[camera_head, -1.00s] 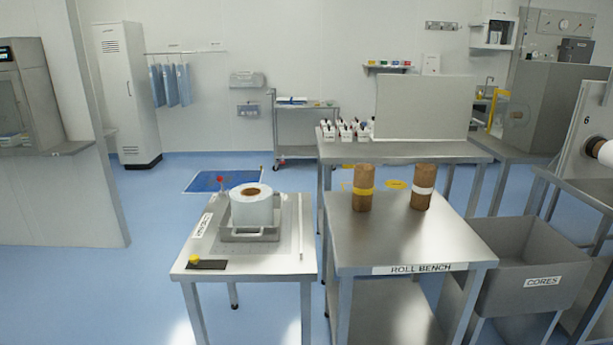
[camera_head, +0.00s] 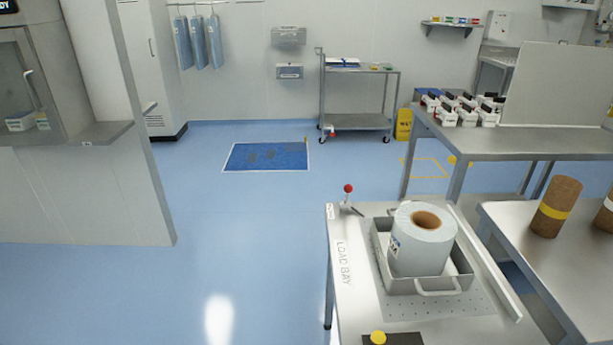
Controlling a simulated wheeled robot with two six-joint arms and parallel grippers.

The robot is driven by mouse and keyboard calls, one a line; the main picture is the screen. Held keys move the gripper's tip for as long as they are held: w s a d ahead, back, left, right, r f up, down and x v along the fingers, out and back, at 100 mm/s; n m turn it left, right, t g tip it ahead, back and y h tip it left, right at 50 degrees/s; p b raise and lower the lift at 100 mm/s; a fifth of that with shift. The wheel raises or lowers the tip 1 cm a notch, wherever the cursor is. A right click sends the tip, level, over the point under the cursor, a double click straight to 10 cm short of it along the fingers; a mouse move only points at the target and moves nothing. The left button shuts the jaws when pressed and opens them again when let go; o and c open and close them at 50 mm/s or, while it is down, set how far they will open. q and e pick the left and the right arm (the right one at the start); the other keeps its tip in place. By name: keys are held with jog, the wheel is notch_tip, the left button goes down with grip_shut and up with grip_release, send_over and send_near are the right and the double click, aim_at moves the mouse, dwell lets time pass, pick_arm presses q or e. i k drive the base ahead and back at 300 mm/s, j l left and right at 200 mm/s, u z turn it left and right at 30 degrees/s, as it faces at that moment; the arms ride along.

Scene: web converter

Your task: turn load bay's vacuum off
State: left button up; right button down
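The load bay (camera_head: 345,290) is a steel table at the lower right, with "LOAD BAY" lettered along its left edge. A red-knobbed lever (camera_head: 348,189) stands at its far left corner. A yellow button (camera_head: 378,337) on a dark plate sits at its near edge, partly cut off by the frame. A white roll (camera_head: 420,242) with a brown core stands in a grey tray (camera_head: 435,284) on a perforated patch of the table top. Which control works the vacuum cannot be told for sure. Neither of my grippers is in view.
The roll bench (camera_head: 530,262) with brown cores (camera_head: 555,207) stands close on the right. A bench with several white bins (camera_head: 468,112) is behind it. A wall panel and cabinet (camera_head: 60,130) stand at the left. Blue floor (camera_head: 230,215) is clear left of the load bay.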

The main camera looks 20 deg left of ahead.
aim_at(347, 188)
jog(key=i+j, duration=0.1)
jog(key=j, duration=0.3)
jog(key=i+j, duration=0.1)
jog(key=j, duration=0.3)
jog(key=i+j, duration=0.1)
jog(key=j, duration=0.3)
jog(key=i+j, duration=0.1)
jog(key=j, duration=0.3)
